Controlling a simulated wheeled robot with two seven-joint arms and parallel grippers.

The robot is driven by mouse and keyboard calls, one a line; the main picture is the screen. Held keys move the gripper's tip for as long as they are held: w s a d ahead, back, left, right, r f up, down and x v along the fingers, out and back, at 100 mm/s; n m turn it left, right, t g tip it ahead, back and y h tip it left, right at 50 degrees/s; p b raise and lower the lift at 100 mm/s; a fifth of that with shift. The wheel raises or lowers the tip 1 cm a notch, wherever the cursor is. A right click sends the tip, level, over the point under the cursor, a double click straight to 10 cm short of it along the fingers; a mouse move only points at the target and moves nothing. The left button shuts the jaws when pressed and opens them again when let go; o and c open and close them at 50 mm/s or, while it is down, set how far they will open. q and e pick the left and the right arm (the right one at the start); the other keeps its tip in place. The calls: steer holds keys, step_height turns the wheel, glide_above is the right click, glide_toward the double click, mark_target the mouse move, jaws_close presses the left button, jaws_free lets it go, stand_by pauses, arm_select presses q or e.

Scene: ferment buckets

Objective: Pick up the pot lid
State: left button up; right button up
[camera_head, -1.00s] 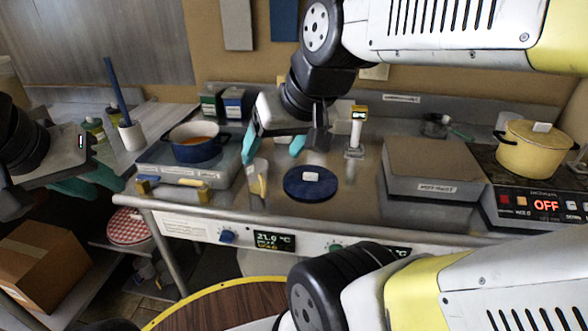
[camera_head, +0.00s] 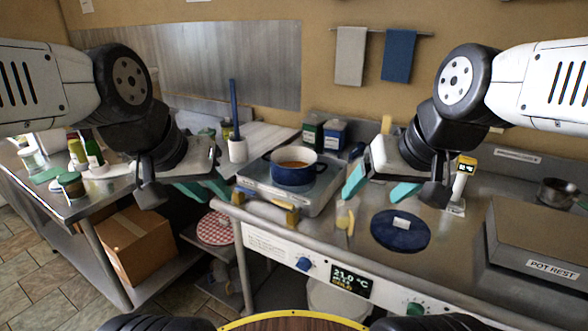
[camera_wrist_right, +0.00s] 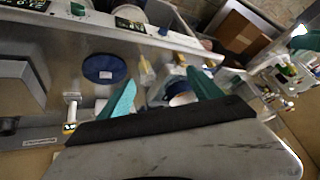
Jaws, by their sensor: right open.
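The pot lid, a dark blue disc with a pale knob, lies flat on the steel counter (camera_head: 400,230); it also shows in the right wrist view (camera_wrist_right: 104,72). My right gripper (camera_head: 373,190) is open and empty, above the counter and up-left of the lid in the head view. In the right wrist view its teal fingers (camera_wrist_right: 160,80) are spread, with the lid outside them to the left. My left gripper (camera_head: 213,198) hangs left of the hot plate, its teal fingers apart and nothing visible between them. Neither gripper touches the lid.
A blue pot (camera_head: 294,172) with orange-brown contents stands on a hot plate (camera_head: 258,182). A small clear container (camera_head: 345,217) stands left of the lid. A box marked "POT REST" (camera_head: 540,240) is to its right, and a yellow-topped device (camera_head: 463,178) behind.

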steer(key=c, duration=0.9)
steer(key=shift+o, duration=0.2)
steer(key=n+g+h, duration=0.2)
steer(key=n+g, duration=0.4)
steer(key=n, duration=0.5)
glide_above(403, 220)
step_height(403, 220, down, 16)
steer(key=shift+f, duration=4)
